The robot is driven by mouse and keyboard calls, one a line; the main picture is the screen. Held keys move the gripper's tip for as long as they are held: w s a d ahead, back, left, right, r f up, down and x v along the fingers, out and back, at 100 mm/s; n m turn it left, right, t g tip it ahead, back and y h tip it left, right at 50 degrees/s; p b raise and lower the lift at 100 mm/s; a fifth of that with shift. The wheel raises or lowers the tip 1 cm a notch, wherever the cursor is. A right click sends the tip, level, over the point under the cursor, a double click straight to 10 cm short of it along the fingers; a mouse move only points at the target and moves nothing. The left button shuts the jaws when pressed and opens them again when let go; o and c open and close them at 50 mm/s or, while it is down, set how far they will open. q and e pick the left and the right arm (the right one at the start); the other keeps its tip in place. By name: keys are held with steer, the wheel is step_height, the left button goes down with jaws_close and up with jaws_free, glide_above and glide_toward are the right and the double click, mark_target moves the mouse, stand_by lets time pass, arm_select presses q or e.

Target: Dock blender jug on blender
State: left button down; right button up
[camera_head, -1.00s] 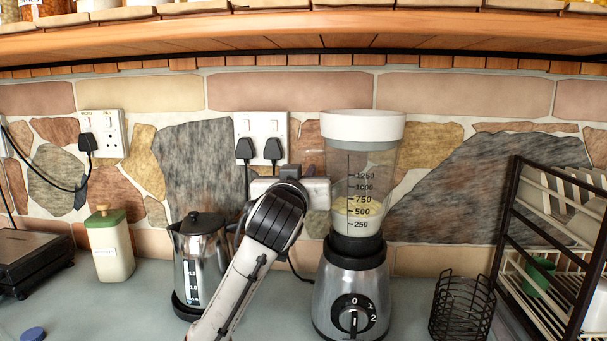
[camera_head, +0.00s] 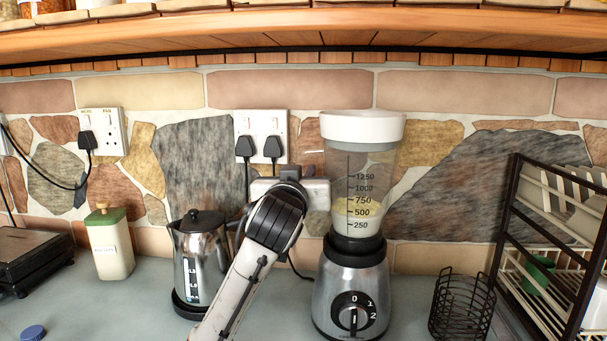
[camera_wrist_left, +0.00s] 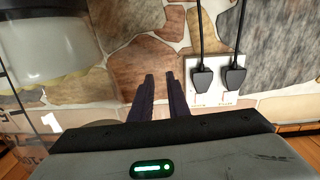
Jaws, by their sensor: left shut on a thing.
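The blender jug (camera_head: 362,185) is clear with volume marks, a white lid and pale contents. It stands upright over the silver blender base (camera_head: 335,300), which has a dial on its front. The jug's dark collar meets the base top; I cannot tell whether it is fully seated. My right gripper is not in view.
A kettle (camera_head: 197,262) stands left of my arm, and a green-lidded canister (camera_head: 109,245) further left. A black wire basket (camera_head: 461,305) and a dish rack (camera_head: 545,250) stand right of the base. Plugged sockets (camera_head: 260,128) are on the wall behind. A wooden shelf (camera_head: 300,40) runs overhead.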

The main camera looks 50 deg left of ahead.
arm_select(q)
steer(key=shift+s+f, duration=0.1)
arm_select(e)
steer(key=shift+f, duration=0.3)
